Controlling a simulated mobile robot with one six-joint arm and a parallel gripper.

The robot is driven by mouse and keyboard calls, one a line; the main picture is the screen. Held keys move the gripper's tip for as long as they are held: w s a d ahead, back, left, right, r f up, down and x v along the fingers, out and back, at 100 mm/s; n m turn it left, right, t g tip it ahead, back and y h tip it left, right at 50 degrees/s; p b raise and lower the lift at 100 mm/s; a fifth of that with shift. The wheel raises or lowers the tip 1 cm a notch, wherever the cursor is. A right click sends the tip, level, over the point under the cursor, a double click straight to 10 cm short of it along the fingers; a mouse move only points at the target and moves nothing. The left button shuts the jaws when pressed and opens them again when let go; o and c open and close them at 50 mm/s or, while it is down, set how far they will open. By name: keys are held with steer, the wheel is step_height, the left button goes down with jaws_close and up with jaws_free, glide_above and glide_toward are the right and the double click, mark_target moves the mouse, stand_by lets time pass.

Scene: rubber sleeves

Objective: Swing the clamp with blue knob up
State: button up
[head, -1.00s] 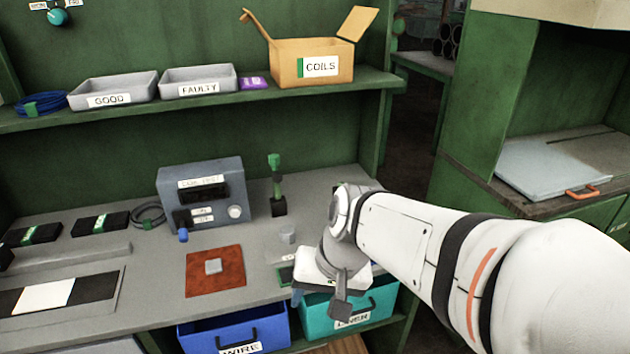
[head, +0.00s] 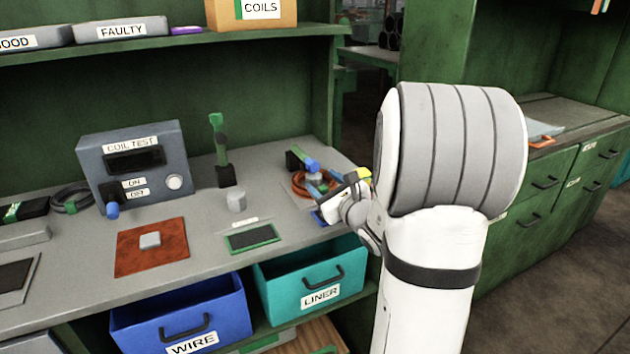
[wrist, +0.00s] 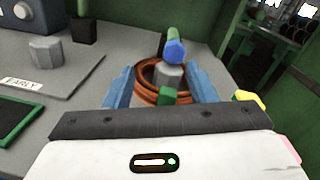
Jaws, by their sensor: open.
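The clamp with the blue knob (head: 312,165) stands at the right end of the bench, its arm lying low over a copper-orange coil (head: 299,184). In the wrist view the blue knob (wrist: 175,52) is ahead, above a grey cylinder (wrist: 169,76) in the middle of the coil (wrist: 146,80). My gripper (head: 334,196) is at the coil's near right side. In the wrist view its two blue fingers (wrist: 162,86) are apart, left and right of the coil, with the knob beyond them. I see nothing held. The clamp's base is partly hidden.
A green-handled upright clamp (head: 220,145) stands left of the coil, near a grey cylinder (head: 236,201). The coil tester (head: 130,160) has its own blue-tipped lever. A green-framed dark pad (head: 252,237) lies in front. Blue and teal bins sit below; a shelf runs above.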

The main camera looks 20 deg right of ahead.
mark_target(315, 168)
steer(key=shift+w+d+f+m+h, duration=0.1)
steer(key=shift+d+f+m+h, duration=0.15)
steer(key=shift+d, duration=0.1)
steer(key=shift+d+f+m+h, duration=0.1)
steer(key=shift+d+m+h, duration=0.05)
steer(key=shift+d+h, duration=0.15)
steer(key=shift+w+d, duration=0.25)
steer(key=w, duration=0.7)
steer(key=shift+w+a, duration=0.1)
steer(key=shift+a, duration=0.05)
jaws_close()
